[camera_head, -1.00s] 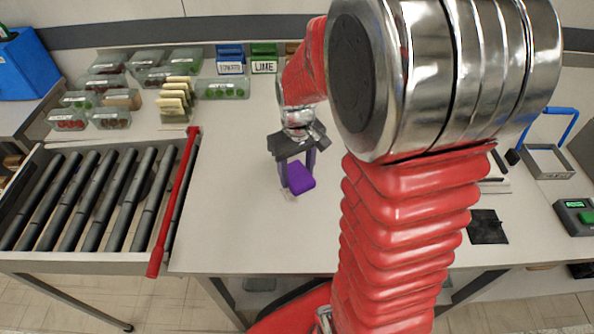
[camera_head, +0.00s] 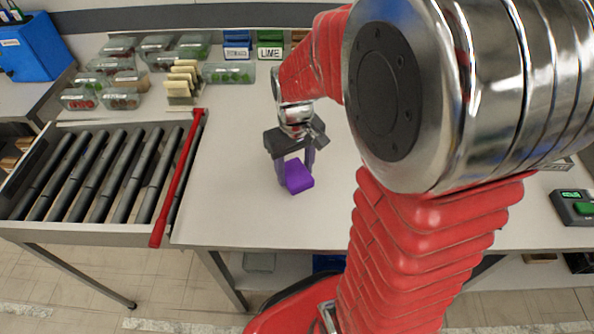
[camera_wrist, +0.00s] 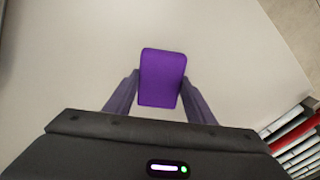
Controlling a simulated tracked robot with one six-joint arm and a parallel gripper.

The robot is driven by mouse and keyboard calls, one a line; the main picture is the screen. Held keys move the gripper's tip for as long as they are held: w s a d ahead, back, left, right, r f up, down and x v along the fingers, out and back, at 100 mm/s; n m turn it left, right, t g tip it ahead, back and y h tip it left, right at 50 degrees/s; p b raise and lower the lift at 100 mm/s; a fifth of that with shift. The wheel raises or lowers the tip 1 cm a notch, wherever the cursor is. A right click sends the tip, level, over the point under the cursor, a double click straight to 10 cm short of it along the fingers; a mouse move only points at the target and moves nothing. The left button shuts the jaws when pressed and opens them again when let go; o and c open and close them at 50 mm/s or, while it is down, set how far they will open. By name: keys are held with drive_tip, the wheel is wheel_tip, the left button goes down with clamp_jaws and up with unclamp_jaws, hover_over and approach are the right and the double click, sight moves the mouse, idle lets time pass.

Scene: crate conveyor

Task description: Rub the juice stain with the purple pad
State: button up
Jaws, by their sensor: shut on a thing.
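The purple pad (camera_head: 299,179) is a small block over the white table, left of my red arm in the head view. My gripper (camera_head: 296,172) points down, its two purple-grey fingers on either side of the pad. In the wrist view the pad (camera_wrist: 163,72) sits between the fingertips of my gripper (camera_wrist: 161,90), which is shut on it. The pad is at or just above the table; I cannot tell if it touches. I make out no juice stain now; the pad or gripper may hide it.
A roller conveyor (camera_head: 112,170) with a red bar (camera_head: 180,180) stands left of the table (camera_head: 230,215). Several clear tubs and a tan stack (camera_head: 181,88) stand at the back left, near a LIME box (camera_head: 270,50). A green-button device (camera_head: 577,207) sits far right. Table around the pad is clear.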

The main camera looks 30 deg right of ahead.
sight(296, 172)
drive_tip(key=shift+d+r, duration=0.1)
drive_tip(key=shift+r, duration=3.15)
